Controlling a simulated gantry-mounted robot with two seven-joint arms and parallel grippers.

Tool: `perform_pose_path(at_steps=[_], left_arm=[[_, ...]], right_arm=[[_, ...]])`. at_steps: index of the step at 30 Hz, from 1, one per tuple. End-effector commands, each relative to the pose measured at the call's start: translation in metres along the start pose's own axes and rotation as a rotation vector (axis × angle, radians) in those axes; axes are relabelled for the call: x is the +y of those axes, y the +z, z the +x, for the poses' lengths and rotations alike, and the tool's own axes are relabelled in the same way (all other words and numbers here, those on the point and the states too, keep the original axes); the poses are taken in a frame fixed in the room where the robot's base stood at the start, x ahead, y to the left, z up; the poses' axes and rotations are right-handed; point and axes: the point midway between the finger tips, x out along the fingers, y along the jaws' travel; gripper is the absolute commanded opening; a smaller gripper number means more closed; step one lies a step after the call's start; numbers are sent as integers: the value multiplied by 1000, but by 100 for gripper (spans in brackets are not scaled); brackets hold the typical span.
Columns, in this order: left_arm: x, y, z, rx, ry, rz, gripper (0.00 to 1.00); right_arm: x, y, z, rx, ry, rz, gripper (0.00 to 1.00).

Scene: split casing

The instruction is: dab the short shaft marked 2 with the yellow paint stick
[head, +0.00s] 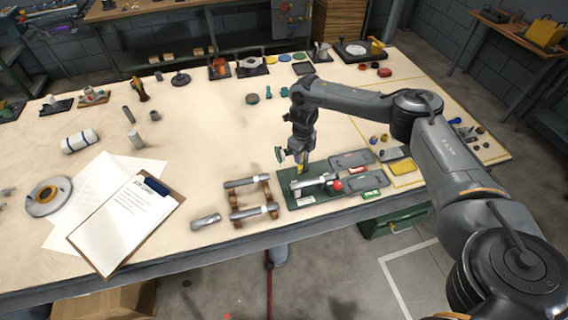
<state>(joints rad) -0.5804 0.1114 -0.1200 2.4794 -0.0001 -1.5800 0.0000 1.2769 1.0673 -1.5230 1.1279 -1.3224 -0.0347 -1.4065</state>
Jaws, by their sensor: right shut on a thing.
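My right gripper (298,158) is shut on the yellow paint stick (303,166), held above the back of a dark green base (301,200) at the bench's front. Two grey shafts with light bands lie across brown wooden cradles: a rear one (240,183) and a front one (248,212). Both are left of the stick and apart from it. A loose short grey cylinder (205,221) lies farther left. No number is readable, so I cannot tell which shaft is marked 2. My left gripper is out of view.
On the base are a light cylindrical part (318,181) and a red ball (337,185). Grey casing pieces (352,159) lie to the right. A clipboard (125,218) lies at the left front. The bench middle behind the cradles is mostly clear.

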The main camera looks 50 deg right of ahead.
Motion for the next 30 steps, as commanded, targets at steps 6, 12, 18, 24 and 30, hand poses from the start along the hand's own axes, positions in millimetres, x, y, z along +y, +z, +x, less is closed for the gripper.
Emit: perform_pose_path(at_steps=[6,12,18,24,30], left_arm=[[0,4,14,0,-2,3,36],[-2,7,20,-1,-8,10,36],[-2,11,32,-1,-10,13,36],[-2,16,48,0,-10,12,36],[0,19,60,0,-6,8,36]], right_arm=[[-18,-6,15,-3,-1,2,0],[-20,-6,22,-3,-2,1,0],[-20,-6,36,-3,-2,2,0],[-20,-6,53,-3,-2,2,0],[-20,-6,66,-3,-2,2,0]])
